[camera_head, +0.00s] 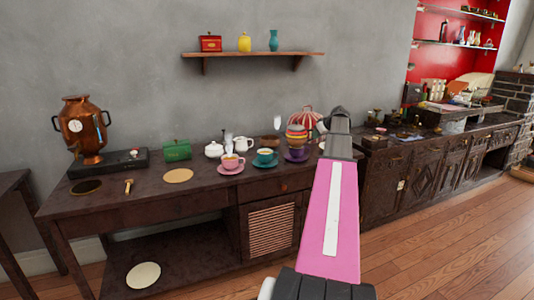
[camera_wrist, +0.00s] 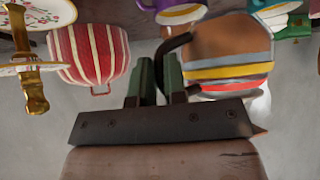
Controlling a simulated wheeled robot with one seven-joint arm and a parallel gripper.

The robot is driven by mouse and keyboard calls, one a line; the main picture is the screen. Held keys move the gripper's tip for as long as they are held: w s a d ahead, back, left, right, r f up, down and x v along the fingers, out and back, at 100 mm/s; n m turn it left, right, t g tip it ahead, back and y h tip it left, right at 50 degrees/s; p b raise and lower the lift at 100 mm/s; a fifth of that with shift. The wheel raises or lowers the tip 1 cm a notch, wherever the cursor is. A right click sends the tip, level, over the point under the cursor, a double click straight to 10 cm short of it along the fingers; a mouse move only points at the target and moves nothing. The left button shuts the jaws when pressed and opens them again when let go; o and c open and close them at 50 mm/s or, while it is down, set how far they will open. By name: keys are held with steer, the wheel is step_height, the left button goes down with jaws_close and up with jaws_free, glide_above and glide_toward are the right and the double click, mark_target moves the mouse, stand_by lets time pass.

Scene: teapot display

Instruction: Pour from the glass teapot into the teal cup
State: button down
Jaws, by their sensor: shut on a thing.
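The teal cup (camera_head: 265,156) stands on a teal saucer on the dark wooden table, with a pale rim and something light brown inside. A pot with coloured bands (camera_head: 297,135), apparently the glass teapot, shows up and right of it, over the purple cup. In the wrist view the banded pot (camera_wrist: 230,52) appears upside down, with a dark curved handle running to my fingers. My gripper (camera_wrist: 160,75) is shut on that handle; the exact contact is partly hidden. In the head view my pink arm hides most of my gripper. A teal cup (camera_wrist: 295,24) shows at the wrist view's right edge.
The purple cup (camera_head: 296,155) stands right of the teal cup, and the pink cup (camera_head: 231,162) left. A red-striped pot (camera_head: 306,118) is behind the banded pot. A white teapot (camera_head: 213,149) and green box (camera_head: 177,150) stand farther left. A wall shelf (camera_head: 250,54) hangs above.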

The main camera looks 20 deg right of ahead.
mark_target(296, 137)
stand_by(0.4)
steer(key=shift+w+a+r+n+g+h, duration=0.25)
steer(key=shift+a+r+h, duration=0.35)
steer(key=shift+a, duration=0.2)
steer(key=shift+w+a+r+n+g+h, duration=0.25)
steer(key=shift+a+r+h, duration=0.2)
steer(key=shift+a+h, duration=0.35)
steer(key=shift+w+a+r+n+g+h, duration=0.2)
steer(key=shift+a+r+n+h, duration=0.1)
steer(key=shift+a+r+h, duration=0.4)
steer(key=shift+a, duration=0.3)
steer(key=shift+w+a+r+n+h+p, duration=0.25)
steer(key=shift+a+p, duration=0.25)
steer(key=shift+p, duration=0.25)
steer(key=shift+w+a+r+n+h+p, duration=0.1)
steer(key=shift+a+r+h+p, duration=0.1)
steer(key=shift+a+h+p, duration=0.3)
stand_by(3.4)
